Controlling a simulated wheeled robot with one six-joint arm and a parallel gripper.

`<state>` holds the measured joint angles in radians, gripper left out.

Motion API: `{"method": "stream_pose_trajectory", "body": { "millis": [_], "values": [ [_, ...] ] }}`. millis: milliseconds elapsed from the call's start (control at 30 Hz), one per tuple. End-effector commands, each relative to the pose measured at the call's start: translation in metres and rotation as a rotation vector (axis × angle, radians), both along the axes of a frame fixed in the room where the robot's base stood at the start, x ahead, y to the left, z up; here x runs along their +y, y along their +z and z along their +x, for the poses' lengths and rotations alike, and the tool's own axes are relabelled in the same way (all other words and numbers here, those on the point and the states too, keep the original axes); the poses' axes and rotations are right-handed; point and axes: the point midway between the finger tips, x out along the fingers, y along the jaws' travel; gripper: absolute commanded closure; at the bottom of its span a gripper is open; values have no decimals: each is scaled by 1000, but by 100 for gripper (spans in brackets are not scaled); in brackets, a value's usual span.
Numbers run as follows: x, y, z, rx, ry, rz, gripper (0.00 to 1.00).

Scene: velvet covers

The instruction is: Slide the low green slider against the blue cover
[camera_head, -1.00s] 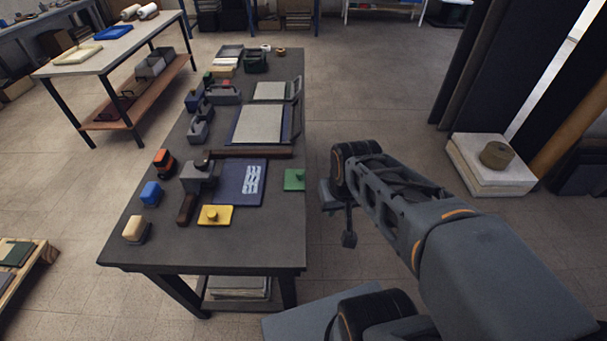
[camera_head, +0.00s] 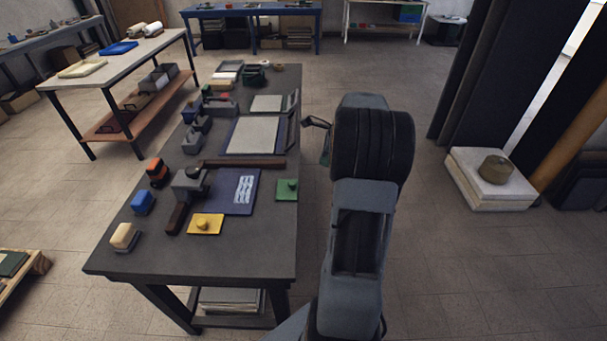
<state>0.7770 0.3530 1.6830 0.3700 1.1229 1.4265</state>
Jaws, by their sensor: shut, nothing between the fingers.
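The low green slider (camera_head: 287,189), a flat green plate with a small knob, lies on the dark table near its right edge. The blue cover (camera_head: 238,192), a flat dark blue piece with a white printed patch, lies to its left, with a strip of bare table between them. A yellow plate with a knob (camera_head: 206,224) lies just below the cover. My gripper (camera_head: 316,123) shows small and dark beyond the table's right edge, farther back than the green slider and apart from it. It is shut and empty, and my arm partly hides it.
A dark bar (camera_head: 243,163) lies behind the cover. A grey block tool (camera_head: 190,184) stands at the cover's left. Blue, orange and cream blocks line the left side. A pale board (camera_head: 252,136) lies farther back. The floor right of the table is clear up to a white stack (camera_head: 489,178).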

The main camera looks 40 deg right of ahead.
Motion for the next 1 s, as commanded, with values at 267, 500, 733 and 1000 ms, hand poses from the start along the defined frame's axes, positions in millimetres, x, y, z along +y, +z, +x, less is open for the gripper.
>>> {"method": "stream_pose_trajectory", "body": {
  "millis": [267,500,733,1000],
  "values": [
    [12,-39,10,7,-4,6,100],
    [22,-82,21,6,-3,5,100],
    [39,-94,39,3,-2,1,100],
    [50,-96,51,4,-4,1,100]
  ]
}}
